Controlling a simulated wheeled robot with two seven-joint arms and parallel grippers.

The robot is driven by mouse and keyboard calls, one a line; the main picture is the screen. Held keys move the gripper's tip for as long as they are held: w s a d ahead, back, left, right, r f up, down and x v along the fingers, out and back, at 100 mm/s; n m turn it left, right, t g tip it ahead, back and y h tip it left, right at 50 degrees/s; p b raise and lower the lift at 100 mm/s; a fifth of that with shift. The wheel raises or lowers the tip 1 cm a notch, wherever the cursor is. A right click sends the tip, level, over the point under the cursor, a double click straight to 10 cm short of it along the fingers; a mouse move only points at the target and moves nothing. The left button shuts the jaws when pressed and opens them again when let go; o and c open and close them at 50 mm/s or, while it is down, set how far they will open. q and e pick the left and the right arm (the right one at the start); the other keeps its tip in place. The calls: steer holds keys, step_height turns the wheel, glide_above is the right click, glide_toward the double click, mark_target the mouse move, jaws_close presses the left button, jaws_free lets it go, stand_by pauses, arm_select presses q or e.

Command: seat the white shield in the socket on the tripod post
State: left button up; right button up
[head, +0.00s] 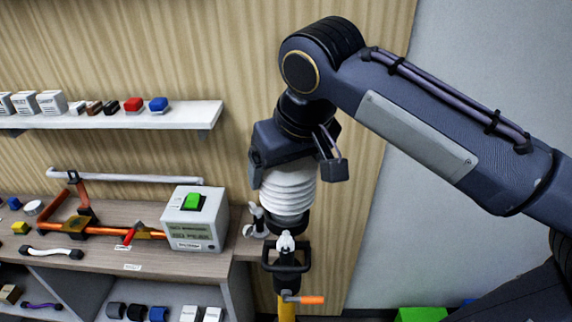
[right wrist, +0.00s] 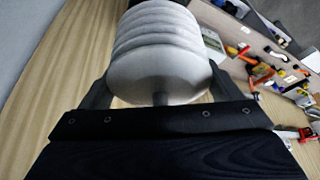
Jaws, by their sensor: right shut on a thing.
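The white shield (head: 287,192) is a stack of ribbed plates, upright in the head view, with a dark part just under it. My right gripper (head: 296,172) is shut on the shield from above, one finger on each side. The right wrist view also shows the shield (right wrist: 160,60) between the fingers. Below it stands the tripod post (head: 287,306), yellow low down, with a black clamp with handles (head: 286,262) and an orange lever. The socket is hidden or not distinct; I cannot tell whether the shield touches it. My left gripper is not in view.
A bench (head: 130,245) at left carries a white box with a green switch (head: 194,217), orange bars and small parts. A wall shelf (head: 120,117) holds small boxes and coloured blocks. A small white stand (head: 257,222) is close left of the post. A green block (head: 421,314) lies low right.

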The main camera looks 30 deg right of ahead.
steer(key=shift+f+b, duration=0.35)
steer(key=shift+f, duration=0.15)
stand_by(0.4)
steer(key=o, duration=0.9)
steer(key=shift+r, duration=0.15)
steer(key=shift+r+p, duration=3.35)
steer(key=shift+r, duration=0.05)
